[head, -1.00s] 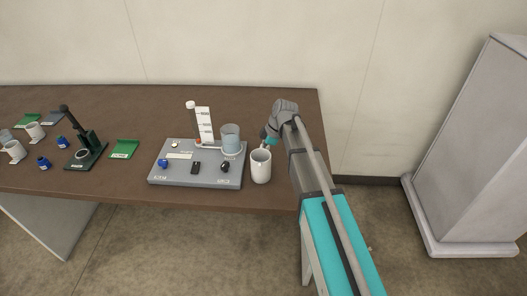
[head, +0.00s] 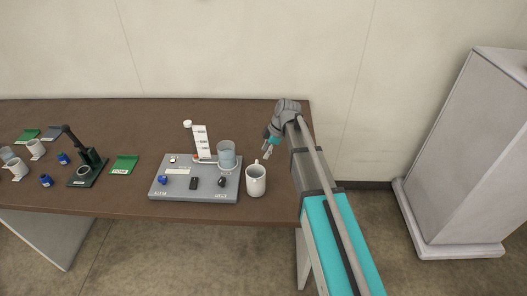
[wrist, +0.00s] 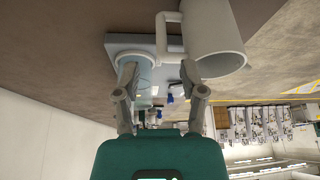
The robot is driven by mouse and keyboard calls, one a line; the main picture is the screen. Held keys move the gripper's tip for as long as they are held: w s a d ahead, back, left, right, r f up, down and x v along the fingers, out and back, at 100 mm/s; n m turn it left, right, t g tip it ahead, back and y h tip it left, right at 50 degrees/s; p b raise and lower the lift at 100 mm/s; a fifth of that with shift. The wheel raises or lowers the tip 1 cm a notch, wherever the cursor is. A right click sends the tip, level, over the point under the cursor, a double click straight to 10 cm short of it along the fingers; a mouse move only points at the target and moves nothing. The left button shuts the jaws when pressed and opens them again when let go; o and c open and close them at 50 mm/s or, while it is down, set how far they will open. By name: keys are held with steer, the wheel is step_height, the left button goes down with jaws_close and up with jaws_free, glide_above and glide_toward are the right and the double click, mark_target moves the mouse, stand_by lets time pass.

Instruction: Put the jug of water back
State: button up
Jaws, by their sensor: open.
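A white jug (head: 256,183) with a handle stands upright on the brown table, just right of the grey board (head: 230,187). Its contents cannot be made out. My gripper (head: 267,154) is open and empty, behind and slightly right of the jug, apart from it. In the wrist view the jug (wrist: 217,38) appears large at upper right with its handle (wrist: 167,34) turned left. There my gripper (wrist: 158,84) has its fingers spread, with nothing held between them.
A clear beaker (head: 227,156) with bluish contents stands on the board's right corner, near the jug. A dark stand (head: 88,170), green cards and cups are at left. A grey cabinet (head: 460,150) stands right. The table's back is clear.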

steer(key=shift+p+v, duration=1.4)
steer(key=shift+v, duration=0.45)
steer(key=s+d+m+h, duration=0.2)
steer(key=s+d+m, duration=0.5)
steer(key=s+m, duration=0.2)
steer(key=s+d+f+m+h, duration=0.1)
steer(key=s+d+m+h, duration=0.1)
steer(key=s+d+m, duration=0.6)
steer(key=s+m, duration=0.2)
steer(key=s, duration=0.1)
steer(key=shift+s+f+t+h, duration=0.2)
steer(key=shift+f+t+h, duration=0.05)
steer(key=shift+t+h, duration=0.05)
